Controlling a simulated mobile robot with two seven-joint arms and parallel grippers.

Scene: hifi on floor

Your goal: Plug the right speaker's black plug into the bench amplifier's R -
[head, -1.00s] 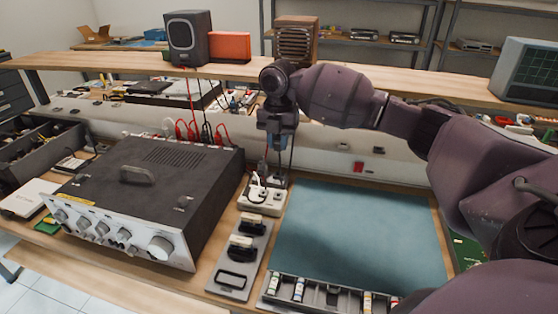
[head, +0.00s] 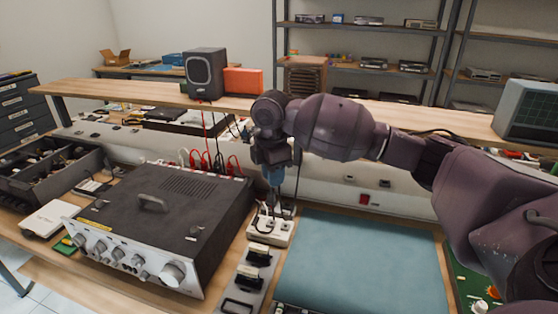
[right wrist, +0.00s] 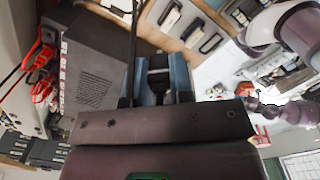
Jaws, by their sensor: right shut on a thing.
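The bench amplifier (head: 160,205) stands on the bench at the left, its knobs facing front. Red and black leads rise behind its rear edge; the R - socket is hidden in the head view. My right gripper (head: 274,182) points down, right of the amplifier's rear corner. It is shut on a small black plug (right wrist: 158,76) between its blue fingers in the right wrist view. A dark cable runs beside the fingers. Red plugs (right wrist: 42,72) show at the amplifier (right wrist: 90,78) there, apart from my gripper. My left gripper is not in view.
A black speaker (head: 205,75) and an orange box (head: 243,80) stand on the raised shelf. A white power strip (head: 270,228) with plugs lies below my right gripper. A clear blue-green mat (head: 360,265) is to the right.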

